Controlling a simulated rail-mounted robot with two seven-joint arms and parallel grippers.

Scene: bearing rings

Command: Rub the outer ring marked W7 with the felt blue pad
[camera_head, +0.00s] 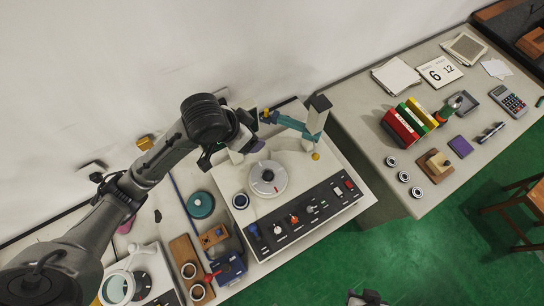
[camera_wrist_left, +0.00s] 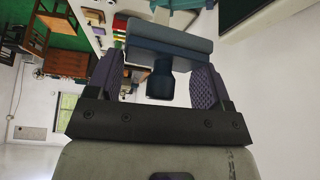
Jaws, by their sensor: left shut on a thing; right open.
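My left gripper (camera_wrist_left: 160,85) is shut on the felt blue pad (camera_wrist_left: 168,38), a grey-blue slab on a dark blue handle. In the head view the left arm reaches over the white machine, and its wrist largely hides the gripper and pad. My right gripper (camera_head: 366,298) is only partly in view at the bottom edge, above the green floor and away from the tables. Bearing rings show as a dark ring (camera_head: 240,201) on the machine, two rings on a brown board (camera_head: 180,248), and three rings (camera_head: 403,176) on the right table. No W7 marking is readable.
The machine has a round turntable (camera_head: 268,180), a teal jointed arm (camera_head: 288,122) and a dark control panel (camera_head: 300,215). A teal round tin (camera_head: 201,205) and a blue box (camera_head: 229,268) stand left of it. Books (camera_head: 404,122) and a calculator (camera_head: 508,101) occupy the right table.

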